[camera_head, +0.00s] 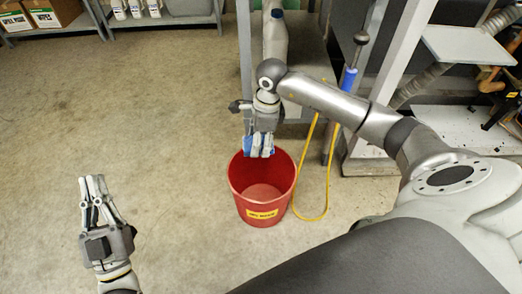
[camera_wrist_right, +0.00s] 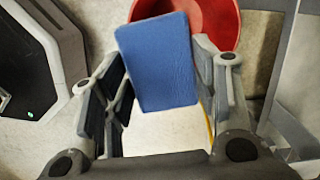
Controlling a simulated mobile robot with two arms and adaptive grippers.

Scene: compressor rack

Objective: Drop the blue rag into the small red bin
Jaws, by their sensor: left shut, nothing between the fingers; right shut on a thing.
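The small red bin (camera_head: 262,207) stands upright on the floor with a yellow label on its front, and its inside looks empty. My right gripper (camera_head: 259,150) is above the bin's back rim, pointing down. It is shut on the blue rag (camera_head: 247,146), which shows mostly hidden behind the fingers in the head view. In the right wrist view the rag (camera_wrist_right: 160,62) hangs flat between the fingers, with part of the red bin (camera_wrist_right: 215,22) beyond it. My left gripper (camera_head: 98,195) is shut and empty over the floor at the left.
A yellow hose (camera_head: 325,205) loops on the floor just right of the bin. A grey metal rack (camera_head: 350,150) with a white jug (camera_head: 275,40) stands behind it. Shelves with boxes (camera_head: 55,12) are at the back left. The floor at left is clear.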

